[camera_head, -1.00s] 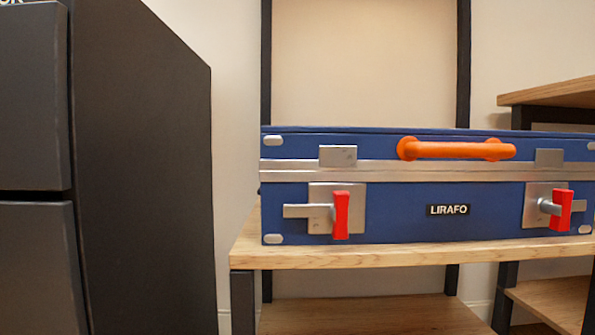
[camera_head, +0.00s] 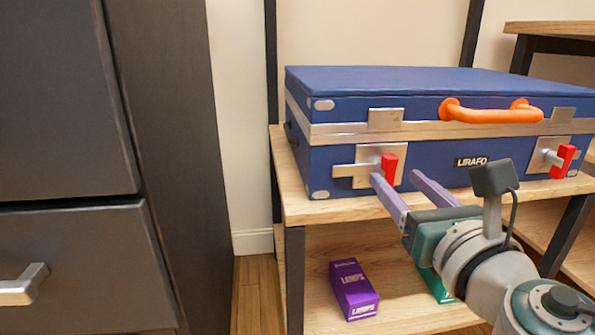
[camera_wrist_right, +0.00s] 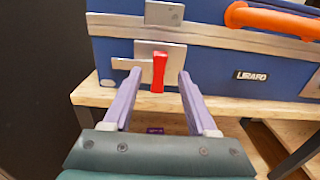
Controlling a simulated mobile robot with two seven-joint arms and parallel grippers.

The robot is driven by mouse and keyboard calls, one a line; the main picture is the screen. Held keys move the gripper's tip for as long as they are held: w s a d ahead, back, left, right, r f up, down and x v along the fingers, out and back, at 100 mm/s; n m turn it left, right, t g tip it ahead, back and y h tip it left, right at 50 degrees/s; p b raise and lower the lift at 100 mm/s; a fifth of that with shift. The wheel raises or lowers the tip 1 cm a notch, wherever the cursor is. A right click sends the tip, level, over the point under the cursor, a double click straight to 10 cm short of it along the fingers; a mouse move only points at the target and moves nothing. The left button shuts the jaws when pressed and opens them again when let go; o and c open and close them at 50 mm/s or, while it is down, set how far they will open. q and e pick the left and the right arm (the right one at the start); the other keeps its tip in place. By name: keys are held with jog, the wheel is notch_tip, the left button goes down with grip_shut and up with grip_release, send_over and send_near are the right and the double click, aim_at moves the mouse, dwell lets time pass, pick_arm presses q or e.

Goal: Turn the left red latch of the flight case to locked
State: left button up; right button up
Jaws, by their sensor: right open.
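The blue flight case (camera_head: 430,165) lies shut on a wooden shelf, with an orange handle (camera_head: 490,113) on its lid edge. Its left red latch (camera_head: 389,166) sits on a silver plate and stands roughly upright. The right red latch (camera_head: 563,161) is tilted slightly. My right gripper (camera_head: 396,177) is open and empty, its purple fingers pointing at the left latch. In the right wrist view the left red latch (camera_wrist_right: 158,72) shows between the fingertips (camera_wrist_right: 159,74), with no clear contact. My left gripper is not in view.
The wooden shelf (camera_head: 300,212) has a dark metal frame. A purple box (camera_head: 353,290) and a partly hidden green box (camera_head: 434,286) are on the lower shelf. A dark drawer cabinet (camera_head: 70,250) with a silver handle stands close on the left.

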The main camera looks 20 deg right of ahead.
aim_at(385, 173)
jog(key=shift+x, duration=1.4)
grip_shut()
